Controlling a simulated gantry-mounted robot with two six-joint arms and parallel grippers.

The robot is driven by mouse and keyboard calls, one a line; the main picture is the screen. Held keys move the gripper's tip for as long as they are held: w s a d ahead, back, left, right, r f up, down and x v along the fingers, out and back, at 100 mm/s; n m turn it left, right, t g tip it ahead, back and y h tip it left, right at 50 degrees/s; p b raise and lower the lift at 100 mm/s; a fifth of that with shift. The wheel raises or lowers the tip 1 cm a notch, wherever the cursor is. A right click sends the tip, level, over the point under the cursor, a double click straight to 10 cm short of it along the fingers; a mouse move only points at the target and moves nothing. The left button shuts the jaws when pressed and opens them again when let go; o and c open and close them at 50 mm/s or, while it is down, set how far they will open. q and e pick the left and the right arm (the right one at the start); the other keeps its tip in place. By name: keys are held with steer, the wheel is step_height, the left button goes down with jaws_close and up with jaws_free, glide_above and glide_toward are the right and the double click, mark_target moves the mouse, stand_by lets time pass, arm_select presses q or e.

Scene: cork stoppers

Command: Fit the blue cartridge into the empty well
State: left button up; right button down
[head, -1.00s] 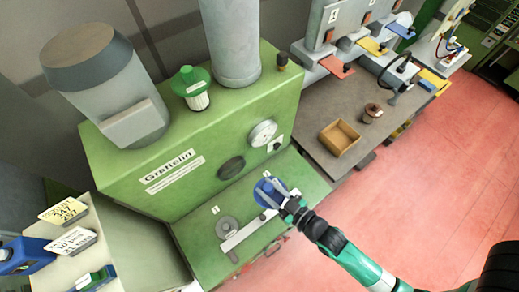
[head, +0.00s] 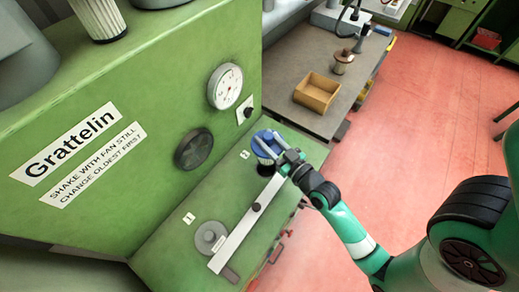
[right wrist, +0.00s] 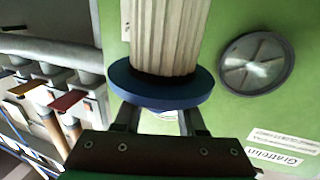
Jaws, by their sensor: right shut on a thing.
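The blue cartridge (head: 265,137) has a round blue cap over a pale pleated body. My right gripper (head: 279,146) is shut on its cap and holds it upright above the green deck, near the rear number plate. In the right wrist view, the blue rim (right wrist: 160,94) sits between my fingers (right wrist: 160,121) and the pleated body (right wrist: 165,35) extends away from them. The well beneath is hidden by the cartridge and gripper. A grey round cap (head: 210,236) sits by the plate marked 1. My left gripper is not in view.
A pale bar (head: 243,228) with a dark knob lies along the deck beside the grey cap. The green Grattelin housing (head: 150,160) rises behind, with a gauge (head: 226,86) and a dark fan (head: 194,149). A bench beyond holds a wooden tray (head: 316,93) and a brown-capped cartridge (head: 343,62).

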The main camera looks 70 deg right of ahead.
step_height(320, 180, down, 6)
steer(key=b, duration=0.6)
steer(key=shift+f, duration=0.2)
steer(key=shift+f+b, duration=1.05)
stand_by(1.7)
steer(key=shift+s+f, duration=0.1)
steer(key=shift+f, duration=0.2)
